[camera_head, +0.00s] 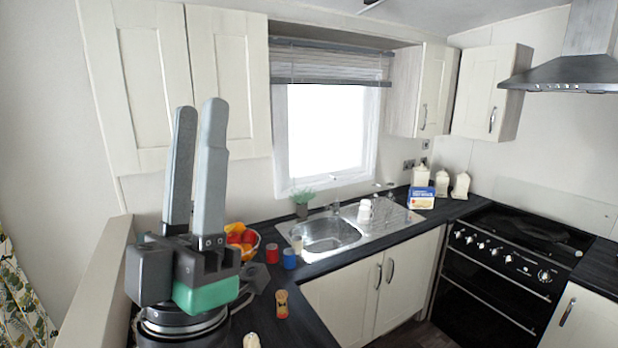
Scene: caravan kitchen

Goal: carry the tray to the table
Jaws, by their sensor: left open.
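My left gripper (200,109) stands large in the left foreground with its two grey fingers pointing up. The fingers are a little apart with nothing between them, so it is open and empty. It is in front of the wall cupboards and hides part of the counter's left end. I see no tray and no table in this view. My right gripper is not in view.
The dark counter (330,252) holds a fruit bowl (242,240), a red cup (272,253), a blue cup (289,259), a small jar (281,304) and a sink (332,235). A black cooker (500,279) stands right. A partition (97,290) edges the left.

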